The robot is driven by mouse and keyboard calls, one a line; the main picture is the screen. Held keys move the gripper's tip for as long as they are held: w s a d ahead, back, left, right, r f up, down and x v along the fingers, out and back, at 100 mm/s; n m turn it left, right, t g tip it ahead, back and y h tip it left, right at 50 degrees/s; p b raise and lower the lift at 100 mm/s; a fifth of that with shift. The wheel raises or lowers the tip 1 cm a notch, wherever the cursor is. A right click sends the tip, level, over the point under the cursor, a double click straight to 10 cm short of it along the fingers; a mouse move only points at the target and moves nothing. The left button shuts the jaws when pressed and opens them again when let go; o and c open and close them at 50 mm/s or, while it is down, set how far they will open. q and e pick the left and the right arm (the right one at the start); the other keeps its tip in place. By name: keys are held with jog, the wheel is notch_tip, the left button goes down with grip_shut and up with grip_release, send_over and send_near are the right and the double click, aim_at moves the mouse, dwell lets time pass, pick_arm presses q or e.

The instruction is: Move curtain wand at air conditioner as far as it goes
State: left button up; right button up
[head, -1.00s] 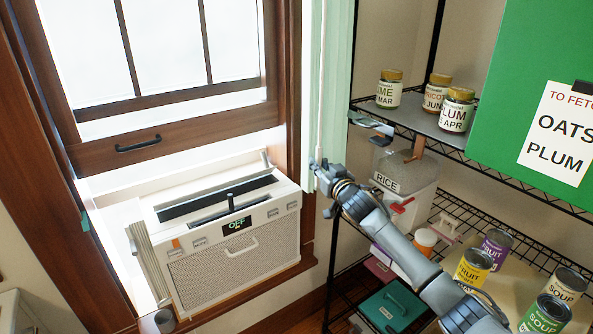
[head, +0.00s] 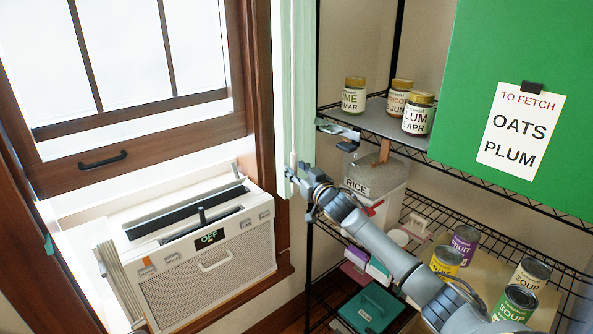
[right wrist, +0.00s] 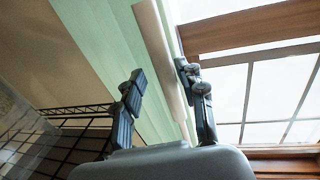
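The curtain wand (head: 294,90) is a thin pale rod. It hangs in front of the light green curtain (head: 304,60), beside the window and to the right of the air conditioner (head: 205,255). My right gripper (head: 291,174) is at the wand's lower part in the head view. In the right wrist view, the two fingers of the right gripper (right wrist: 163,85) are apart. The pale wand (right wrist: 158,45) passes between them in the picture, closer to the right finger. I cannot tell whether either finger touches it. My left gripper is in neither view.
A wire shelf rack (head: 440,160) stands right of the curtain, with jars, a rice bin (head: 372,172) and several cans close to my right arm. A green board (head: 470,60) with a note (head: 521,130) is at upper right. The wooden window frame (head: 262,100) is left.

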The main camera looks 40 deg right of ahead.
jog(key=shift+a, duration=0.1)
jog(key=shift+a, duration=0.1)
jog(key=shift+s+a+f, duration=0.1)
jog(key=shift+s, duration=0.2)
jog(key=s+a, duration=0.1)
jog(key=s, duration=1)
jog(key=shift+s+a, duration=0.15)
